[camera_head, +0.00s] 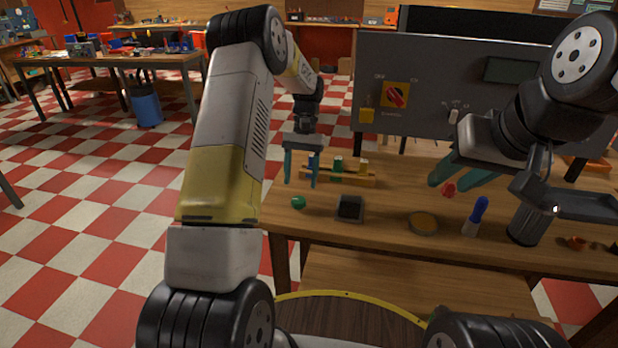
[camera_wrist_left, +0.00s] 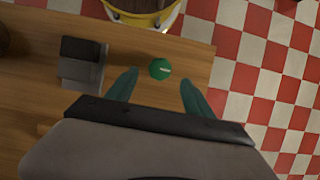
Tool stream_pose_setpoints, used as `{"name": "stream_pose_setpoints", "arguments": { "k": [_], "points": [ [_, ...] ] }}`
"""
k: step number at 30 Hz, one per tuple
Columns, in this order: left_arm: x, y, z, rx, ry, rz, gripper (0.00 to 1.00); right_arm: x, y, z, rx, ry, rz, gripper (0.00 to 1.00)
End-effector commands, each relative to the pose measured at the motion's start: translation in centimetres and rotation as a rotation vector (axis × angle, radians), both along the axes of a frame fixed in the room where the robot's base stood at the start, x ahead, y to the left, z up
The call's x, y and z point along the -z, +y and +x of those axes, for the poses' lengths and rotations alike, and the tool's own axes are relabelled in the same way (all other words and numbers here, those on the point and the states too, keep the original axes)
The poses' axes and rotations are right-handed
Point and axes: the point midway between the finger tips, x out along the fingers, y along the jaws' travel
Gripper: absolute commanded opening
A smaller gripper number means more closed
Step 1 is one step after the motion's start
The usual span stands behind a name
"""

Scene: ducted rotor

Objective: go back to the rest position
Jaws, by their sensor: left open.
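My left gripper (camera_head: 300,184) hangs over the left end of the wooden workbench (camera_head: 385,235), pointing down. Its two teal fingers are apart with nothing between them. In the left wrist view the fingers of this gripper (camera_wrist_left: 158,88) are spread wide. A small green round piece (camera_head: 298,202) lies on the bench near it; it also shows just beyond the fingertips in the left wrist view (camera_wrist_left: 160,68). My right gripper (camera_head: 452,184) is over the bench at the right, its teal fingers spread apart. A small red piece (camera_head: 449,189) shows near its fingertips; I cannot tell whether they touch.
A grey control panel (camera_head: 440,85) with a red knob stands behind the bench. On the bench are a black box (camera_head: 350,208), a wooden rack (camera_head: 338,178) with coloured pieces, a round tan disc (camera_head: 423,223), a blue-handled tool (camera_head: 477,215) and a dark cylinder (camera_head: 526,225). Checkered floor lies left.

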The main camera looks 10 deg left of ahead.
Motion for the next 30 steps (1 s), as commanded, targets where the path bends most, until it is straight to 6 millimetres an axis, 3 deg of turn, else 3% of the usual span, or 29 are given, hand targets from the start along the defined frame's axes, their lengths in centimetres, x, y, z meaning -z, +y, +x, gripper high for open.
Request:
{"name": "stream_pose_setpoints", "arguments": {
  "k": [6,16,19,23,30],
  "points": [
    [-2.1,0.0,0.9,0.000,-0.001,0.000,0.61,0.0,0.0,0.0,0.000,0.000,0.000,0.36],
    [-2.3,0.0,0.9,0.000,-0.001,0.000,0.61,0.0,0.0,0.0,0.000,0.000,0.000,0.36],
    [-3.2,0.0,0.7,0.000,-0.019,-0.003,0.61,0.0,0.0,0.0,0.000,0.000,0.000,0.36],
    [-6.7,0.0,-0.4,0.000,-0.088,-0.018,0.61,0.0,0.0,0.0,0.000,0.000,0.000,0.36],
    [-15.0,-0.3,-5.5,-0.003,-0.292,-0.068,0.61,0.0,0.0,0.0,0.000,0.000,0.000,0.36]
  ]
}}
